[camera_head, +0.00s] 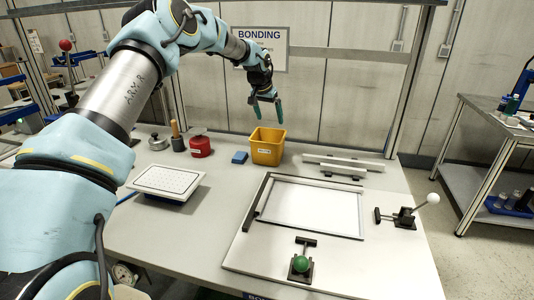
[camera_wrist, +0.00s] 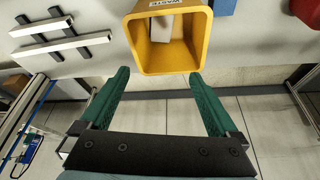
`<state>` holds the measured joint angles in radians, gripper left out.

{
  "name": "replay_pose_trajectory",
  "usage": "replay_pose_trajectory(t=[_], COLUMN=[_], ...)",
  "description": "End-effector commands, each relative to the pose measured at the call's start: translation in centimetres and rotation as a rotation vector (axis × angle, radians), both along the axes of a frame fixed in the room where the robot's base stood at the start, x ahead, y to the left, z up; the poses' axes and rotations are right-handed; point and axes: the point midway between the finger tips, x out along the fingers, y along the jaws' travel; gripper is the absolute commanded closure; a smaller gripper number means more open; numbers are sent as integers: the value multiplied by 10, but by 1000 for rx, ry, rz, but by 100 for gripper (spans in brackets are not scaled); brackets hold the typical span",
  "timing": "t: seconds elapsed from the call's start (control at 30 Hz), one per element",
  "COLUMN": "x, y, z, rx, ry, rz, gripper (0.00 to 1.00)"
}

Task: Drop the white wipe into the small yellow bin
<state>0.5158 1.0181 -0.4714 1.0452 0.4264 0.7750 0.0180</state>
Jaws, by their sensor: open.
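The small yellow bin (camera_head: 267,147) stands upright at the back of the workbench, with a label on its front. In the wrist view the yellow bin (camera_wrist: 131,35) shows its open mouth, and the white wipe (camera_wrist: 162,28) lies inside it against the inner wall. My gripper (camera_head: 266,110) hangs above the bin, pointing down. In the wrist view my gripper (camera_wrist: 162,92) has its two green fingers wide apart with nothing between them. The wipe is hidden in the head view.
A blue block (camera_head: 239,157) and a red can (camera_head: 201,147) stand left of the bin. White rails (camera_head: 343,165) lie right of it. A framed fixture (camera_head: 310,205) with clamps covers the bench front; a perforated white plate (camera_head: 168,181) sits at left.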

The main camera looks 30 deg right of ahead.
Motion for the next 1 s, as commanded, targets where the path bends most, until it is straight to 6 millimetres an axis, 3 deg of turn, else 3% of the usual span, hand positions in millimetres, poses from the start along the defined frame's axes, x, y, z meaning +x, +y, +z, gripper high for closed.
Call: replay_pose_trajectory(t=[0.3,0.83,0.93,1.0], x=[-9,-10,-11,-13], y=[13,15,29,51], z=[37,42,43,44], rx=[0,1,12,28], ry=[0,0,1,3], rz=[-1,0,11,30], gripper=[4,4,4,4])
